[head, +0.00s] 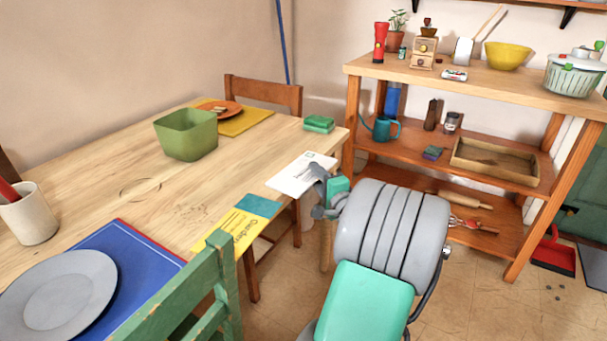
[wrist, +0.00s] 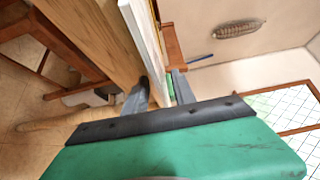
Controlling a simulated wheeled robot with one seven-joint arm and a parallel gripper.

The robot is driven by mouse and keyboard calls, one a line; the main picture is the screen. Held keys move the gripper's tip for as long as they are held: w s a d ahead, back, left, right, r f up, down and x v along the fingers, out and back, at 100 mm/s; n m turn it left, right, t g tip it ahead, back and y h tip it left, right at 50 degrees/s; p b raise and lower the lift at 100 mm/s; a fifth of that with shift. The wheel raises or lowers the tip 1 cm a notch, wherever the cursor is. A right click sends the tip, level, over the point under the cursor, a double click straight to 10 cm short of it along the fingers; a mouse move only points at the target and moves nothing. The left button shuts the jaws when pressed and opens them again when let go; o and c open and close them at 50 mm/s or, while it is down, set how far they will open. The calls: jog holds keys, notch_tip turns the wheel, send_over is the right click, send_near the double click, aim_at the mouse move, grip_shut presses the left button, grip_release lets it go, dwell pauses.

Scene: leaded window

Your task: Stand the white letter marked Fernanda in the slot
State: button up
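A white letter (head: 303,173) lies flat on the wooden table at its right edge, its near corner by my gripper. Its dark print is too small to read. My gripper (head: 328,192) is at the table edge beside the letter. In the wrist view the letter (wrist: 146,35) shows as a thin white strip running in between the two fingers of my gripper (wrist: 159,80). The fingers stand apart, with a visible gap between the letter and the right finger. I see no slot in either view.
A yellow and teal printed piece (head: 236,229) lies nearer on the table edge. A green sponge (head: 319,124) and green bowl (head: 186,134) stand farther back. A green chair (head: 190,300) is in front. A wooden shelf unit (head: 465,85) stands to the right.

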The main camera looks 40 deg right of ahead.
jog(key=shift+c, duration=0.3)
grip_shut()
dwell(0.3)
